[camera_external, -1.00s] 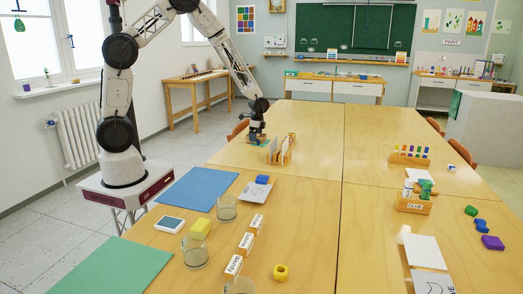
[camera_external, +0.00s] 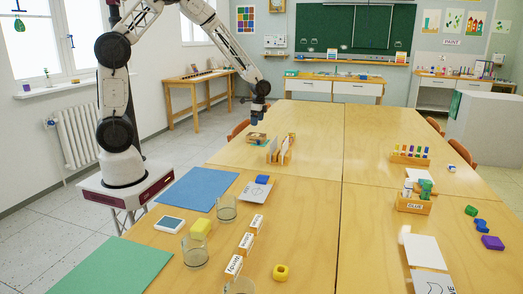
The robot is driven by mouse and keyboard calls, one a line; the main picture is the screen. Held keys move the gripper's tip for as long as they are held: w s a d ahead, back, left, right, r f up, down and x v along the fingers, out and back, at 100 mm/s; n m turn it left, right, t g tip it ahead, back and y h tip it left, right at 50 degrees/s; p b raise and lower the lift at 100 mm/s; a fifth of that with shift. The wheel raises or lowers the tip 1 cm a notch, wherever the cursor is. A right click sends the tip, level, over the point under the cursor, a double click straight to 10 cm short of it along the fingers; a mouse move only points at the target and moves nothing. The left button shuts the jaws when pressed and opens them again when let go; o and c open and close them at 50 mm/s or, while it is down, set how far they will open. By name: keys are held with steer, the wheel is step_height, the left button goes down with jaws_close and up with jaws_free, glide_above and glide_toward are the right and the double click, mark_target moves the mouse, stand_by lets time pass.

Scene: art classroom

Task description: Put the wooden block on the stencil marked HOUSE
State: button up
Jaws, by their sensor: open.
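My gripper (camera_external: 258,107) is open and empty, raised above the far left part of the table. Below it, apart from it, a small wooden-coloured piece that looks like the wooden block (camera_external: 256,137) sits near the table's left edge; something flat and dark shows at its foot, too small to identify. A grey-white sheet with a blue block (camera_external: 262,179) on it, perhaps a stencil (camera_external: 254,191), lies nearer on the left. Another sheet with a dark outline (camera_external: 433,284) lies at the front right, partly cut off. I cannot read HOUSE on any sheet.
Nearer are glass jars (camera_external: 195,251), a yellow block (camera_external: 200,228) and small name cards (camera_external: 246,242). The table's centre is clear.

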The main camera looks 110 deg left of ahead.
steer(key=shift+w+r, duration=0.15)
steer(key=shift+r, duration=1.4)
steer(key=d+r+t, duration=0.1)
steer(key=d+r, duration=0.5)
steer(key=d, duration=0.4)
steer(key=d+r, duration=0.6)
steer(key=d, duration=0.4)
steer(key=d+r+t, duration=0.1)
steer(key=d+r, duration=0.6)
steer(key=d, duration=0.4)
steer(key=s+d+r, duration=0.2)
steer(key=s+d, duration=0.7)
steer(key=d, duration=0.1)
steer(key=s+d+r+t, duration=0.1)
steer(key=s+d+r, duration=0.1)
steer(key=s+d, duration=0.8)
steer(key=shift+d+r+t, duration=0.3)
steer(key=shift+d, duration=0.15)
